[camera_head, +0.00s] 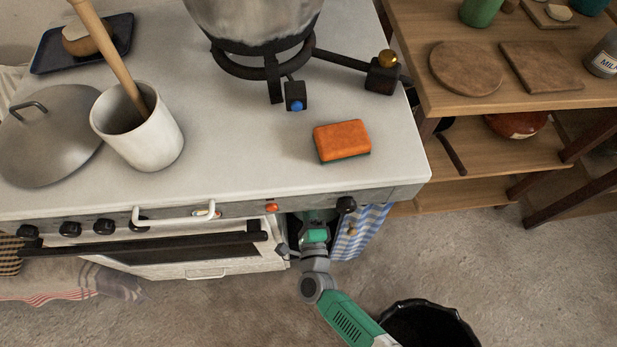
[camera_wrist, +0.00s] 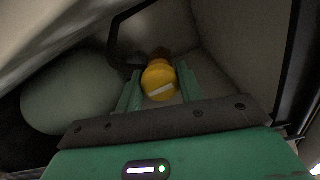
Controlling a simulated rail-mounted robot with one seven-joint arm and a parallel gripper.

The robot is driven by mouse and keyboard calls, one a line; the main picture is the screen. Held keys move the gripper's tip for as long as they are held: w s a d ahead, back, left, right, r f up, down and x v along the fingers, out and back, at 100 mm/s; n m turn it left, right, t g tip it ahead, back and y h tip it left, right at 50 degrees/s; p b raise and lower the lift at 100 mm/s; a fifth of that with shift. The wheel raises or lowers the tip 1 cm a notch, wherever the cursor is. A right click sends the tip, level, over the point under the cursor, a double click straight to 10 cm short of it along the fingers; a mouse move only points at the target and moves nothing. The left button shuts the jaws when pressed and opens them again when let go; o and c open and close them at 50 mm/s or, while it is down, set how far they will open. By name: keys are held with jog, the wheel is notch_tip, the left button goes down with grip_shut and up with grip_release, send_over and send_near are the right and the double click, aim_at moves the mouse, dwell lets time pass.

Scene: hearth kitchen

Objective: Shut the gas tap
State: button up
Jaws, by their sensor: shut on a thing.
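The gas tap (camera_wrist: 158,80) is a round yellow knob with a white bar across its face, seen in the wrist view. The bar lies close to level, slightly tilted. My gripper (camera_wrist: 160,73) has its two green fingers on either side of the knob and is shut on it. A pale rounded gas bottle (camera_wrist: 68,97) stands to the left of the knob, with a dark hose (camera_wrist: 117,42) curving above. In the head view my arm reaches into the opening under the stove's right end, and the tap and fingertips are hidden.
A blue checked curtain (camera_head: 360,232) hangs right of the opening, and the oven door (camera_head: 190,255) is to its left. On the stove top (camera_head: 230,165) are an orange sponge (camera_head: 341,141), a pot (camera_head: 255,20) and a white crock (camera_head: 140,135). A black bin (camera_head: 430,325) stands near my arm.

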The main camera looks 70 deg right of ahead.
jog(key=shift+m, duration=0.3)
dwell(0.4)
jog(key=o, duration=1)
jog(key=p+v, duration=0.2)
jog(key=v, duration=0.5)
jog(key=shift+a, duration=0.4)
jog(key=shift+s, duration=0.15)
